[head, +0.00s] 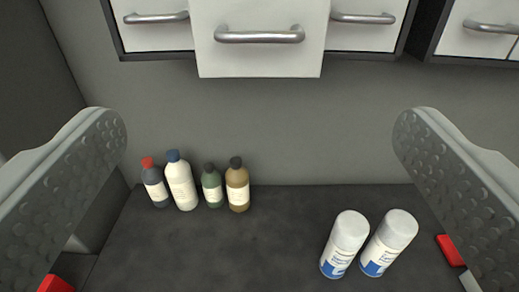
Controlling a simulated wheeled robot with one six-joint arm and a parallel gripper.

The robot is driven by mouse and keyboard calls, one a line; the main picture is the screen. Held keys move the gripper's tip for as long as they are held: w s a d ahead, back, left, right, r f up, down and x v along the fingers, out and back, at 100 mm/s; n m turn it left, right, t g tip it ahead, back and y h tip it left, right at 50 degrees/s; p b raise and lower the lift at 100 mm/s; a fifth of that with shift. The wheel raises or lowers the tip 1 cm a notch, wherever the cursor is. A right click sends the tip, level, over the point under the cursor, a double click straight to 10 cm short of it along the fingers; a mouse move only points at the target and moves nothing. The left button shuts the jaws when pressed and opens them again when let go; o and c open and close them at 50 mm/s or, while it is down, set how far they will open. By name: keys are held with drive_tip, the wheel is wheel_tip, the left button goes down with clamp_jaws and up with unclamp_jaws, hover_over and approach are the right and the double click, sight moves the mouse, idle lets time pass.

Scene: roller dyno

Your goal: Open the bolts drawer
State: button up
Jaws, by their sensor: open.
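A white drawer (260,60) with a grey bar handle (260,35) is at the top middle. Its front stands out from the drawers on both sides, so it is partly pulled out. No label shows on it, so I cannot tell whether it is the bolts drawer. My gripper (260,133) is wide open, one finger at each side of the picture. It is empty, and the handle is ahead of the gap, apart from both fingers. The drawer's inside is hidden.
Closed white drawers flank it at left (150,37) and right (360,38), with another drawer (475,35) further right. Below, a dark worktop (250,250) holds several small bottles (182,182) at left and two white spray cans (345,243) at right. Bare wall lies between.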

drive_tip(key=shift+s, duration=1.15)
drive_tip(key=s+f, duration=1.1)
drive_tip(key=f, duration=0.5)
drive_tip(key=s+f, duration=1.2)
drive_tip(key=f, duration=0.4)
drive_tip(key=shift+s+f+g, duration=0.2)
drive_tip(key=shift+f+g, duration=0.1)
